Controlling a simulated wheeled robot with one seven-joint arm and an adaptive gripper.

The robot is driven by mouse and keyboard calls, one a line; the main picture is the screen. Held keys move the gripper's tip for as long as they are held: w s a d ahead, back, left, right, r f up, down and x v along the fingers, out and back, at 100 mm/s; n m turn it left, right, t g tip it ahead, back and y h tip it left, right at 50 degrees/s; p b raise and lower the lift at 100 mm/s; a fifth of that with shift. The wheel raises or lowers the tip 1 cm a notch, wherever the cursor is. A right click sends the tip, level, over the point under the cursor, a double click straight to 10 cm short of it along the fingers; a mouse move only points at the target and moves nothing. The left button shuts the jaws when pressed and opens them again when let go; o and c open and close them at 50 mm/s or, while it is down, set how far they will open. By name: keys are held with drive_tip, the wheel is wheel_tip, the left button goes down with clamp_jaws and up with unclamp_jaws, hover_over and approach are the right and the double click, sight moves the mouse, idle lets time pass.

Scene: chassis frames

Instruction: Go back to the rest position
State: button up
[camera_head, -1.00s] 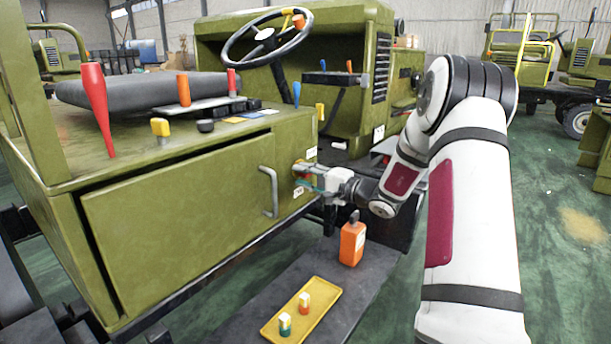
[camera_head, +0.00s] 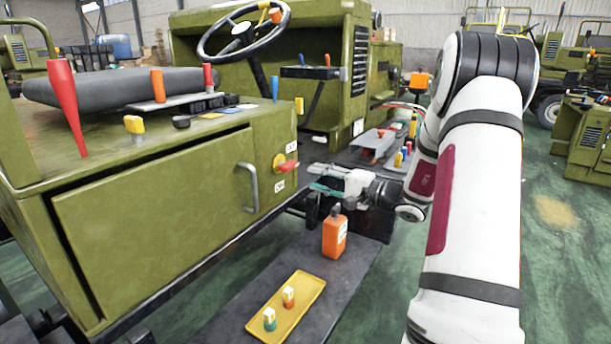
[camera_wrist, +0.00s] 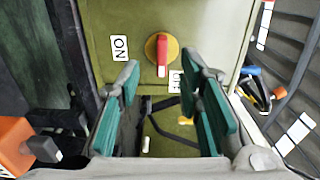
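My gripper (camera_head: 322,180) is in the head view, to the right of the green cabinet's end panel, a short way off the red-handled rotary switch (camera_head: 286,165). The switch has a yellow round base and white labels beside it. In the wrist view the switch (camera_wrist: 162,53) lies ahead of my gripper (camera_wrist: 167,95), beyond the fingertips, with an ON label (camera_wrist: 119,47) to its left. The green-padded fingers are spread apart with nothing between them, and they do not touch the switch.
An orange bottle (camera_head: 334,237) stands on the dark step below my gripper. A yellow tray (camera_head: 304,293) with two small coloured pieces lies nearer. A grey door handle (camera_head: 250,187) sticks out of the cabinet (camera_head: 150,200). Tools lie on a shelf behind my arm.

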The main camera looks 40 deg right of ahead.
drive_tip(key=shift+s+d, duration=0.1)
drive_tip(key=shift+s, duration=0.4)
